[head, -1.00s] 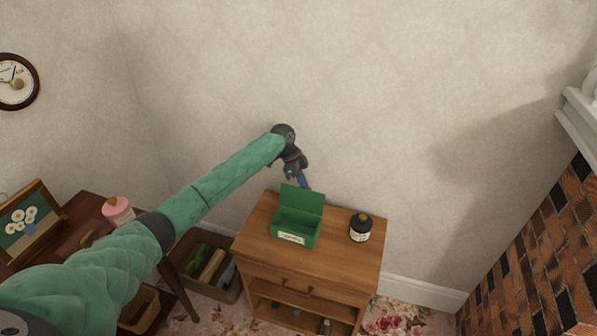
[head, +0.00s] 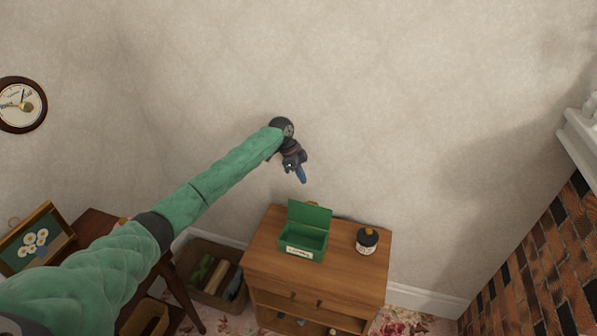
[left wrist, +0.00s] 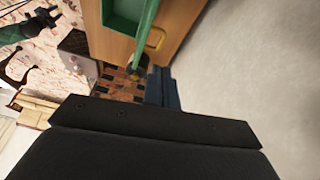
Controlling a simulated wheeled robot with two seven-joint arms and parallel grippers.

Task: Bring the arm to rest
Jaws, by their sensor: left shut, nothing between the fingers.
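My left arm comes in from the left in the head view, green-sleeved and stretched out. My left gripper (head: 301,174) is in the air above and behind the wooden cabinet, in front of the wall. Its blue fingers are shut with nothing between them; they also show in the left wrist view (left wrist: 161,88). Below it, an open green box (head: 303,242) with a raised lid and a pale label stands on the cabinet top, apart from the gripper. The box also shows at the top of the left wrist view (left wrist: 124,12).
The wooden cabinet (head: 345,268) also holds a dark jar (head: 367,240) with a pale label. A crate (head: 203,262) stands on the floor to its left. A flower picture (head: 36,243) is at the far left. A brick fireplace (head: 545,265) is at right. The wall area above is clear.

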